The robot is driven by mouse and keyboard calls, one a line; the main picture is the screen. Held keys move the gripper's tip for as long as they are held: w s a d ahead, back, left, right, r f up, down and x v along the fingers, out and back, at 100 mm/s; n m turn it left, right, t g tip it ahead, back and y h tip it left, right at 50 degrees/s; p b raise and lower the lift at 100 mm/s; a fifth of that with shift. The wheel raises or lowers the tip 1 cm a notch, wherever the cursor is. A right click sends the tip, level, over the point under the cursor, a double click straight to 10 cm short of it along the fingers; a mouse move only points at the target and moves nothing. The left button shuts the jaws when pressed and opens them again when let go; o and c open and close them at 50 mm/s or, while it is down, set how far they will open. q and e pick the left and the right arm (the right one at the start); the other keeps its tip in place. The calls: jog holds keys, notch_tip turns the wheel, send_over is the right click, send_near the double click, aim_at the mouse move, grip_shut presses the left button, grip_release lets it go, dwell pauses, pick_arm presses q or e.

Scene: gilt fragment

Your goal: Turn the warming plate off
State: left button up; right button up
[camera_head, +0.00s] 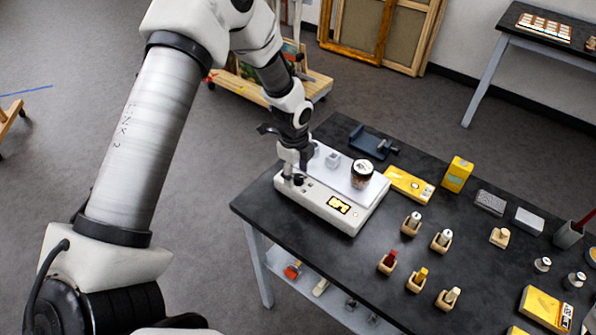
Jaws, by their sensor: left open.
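The warming plate (322,206) is a white box with a pale flat top, near the left end of the dark table. Its front shows a lit orange display (339,205) and small dark controls (299,180) left of it. My left gripper (289,163) is open and points down at the plate's left end, close to the controls. I cannot tell whether it touches them. My right gripper is not in view.
The dark table (375,259) bears several small wooden holders, a yellow box (457,174), a flat yellow pack (409,185) and a dark blue device (371,142) behind the plate. A lower shelf (325,296) holds small items. Bare tabletop lies in front of the plate.

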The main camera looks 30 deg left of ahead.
aim_at(300, 176)
pick_arm(q)
jog(key=w+f, duration=0.2)
jog(key=f, duration=0.1)
jog(key=shift+s+r, duration=0.15)
jog(key=shift+r, duration=0.05)
jog(key=shift+s+r, duration=0.15)
jog(key=shift+s, duration=0.1)
jog(key=shift+c, duration=1.4)
jog(key=shift+s, duration=0.15)
jog(key=c, duration=0.6)
grip_shut()
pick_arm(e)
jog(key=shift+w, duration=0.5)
